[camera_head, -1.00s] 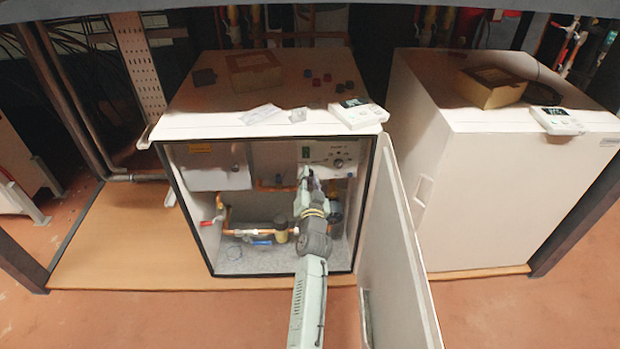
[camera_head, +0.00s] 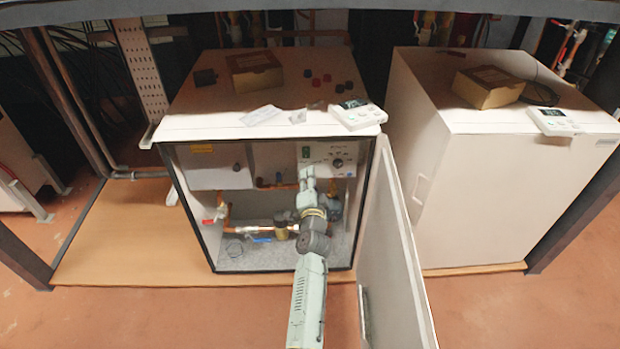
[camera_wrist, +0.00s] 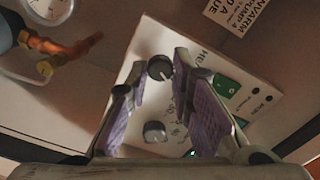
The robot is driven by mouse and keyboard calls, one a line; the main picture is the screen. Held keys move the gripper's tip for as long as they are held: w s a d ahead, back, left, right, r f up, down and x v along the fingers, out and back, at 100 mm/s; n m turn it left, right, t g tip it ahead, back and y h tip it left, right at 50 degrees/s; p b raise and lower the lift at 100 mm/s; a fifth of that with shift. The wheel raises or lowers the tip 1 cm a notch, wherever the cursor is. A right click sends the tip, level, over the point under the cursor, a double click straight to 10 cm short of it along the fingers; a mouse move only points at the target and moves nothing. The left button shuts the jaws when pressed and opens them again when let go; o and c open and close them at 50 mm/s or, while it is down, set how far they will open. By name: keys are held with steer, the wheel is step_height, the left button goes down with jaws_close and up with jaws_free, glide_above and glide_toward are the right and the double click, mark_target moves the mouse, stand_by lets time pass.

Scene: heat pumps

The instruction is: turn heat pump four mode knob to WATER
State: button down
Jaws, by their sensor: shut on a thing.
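The control panel (camera_head: 326,158) of the open heat pump is white, with a green switch and knobs. In the wrist view, a black knob (camera_wrist: 160,67) sits between my fingertips. My gripper (camera_wrist: 160,64) is shut on it, fingers on opposite sides. A second, greyer knob (camera_wrist: 154,131) is lower, between the finger bases in the picture. In the head view, my gripper (camera_head: 308,172) is at the panel's lower left and hides the held knob; the other knob (camera_head: 337,162) shows to its right. The mode labels are too small to read.
The open door (camera_head: 392,255) stands close to the right of my arm. Copper pipes and valves (camera_head: 262,232) lie below the panel. A white box (camera_head: 215,166) is inside at left. A closed heat pump (camera_head: 510,190) stands at right. Cardboard boxes and small items lie on top.

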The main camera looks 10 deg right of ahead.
stand_by(0.4)
steer(key=c, duration=1.4)
jaws_free()
steer(key=s, duration=0.4)
steer(key=s+a, duration=0.1)
steer(key=s, duration=0.3)
steer(key=s+a, duration=0.1)
steer(key=s, duration=0.2)
steer(key=shift+s+a, duration=0.2)
steer(key=shift+s, duration=0.2)
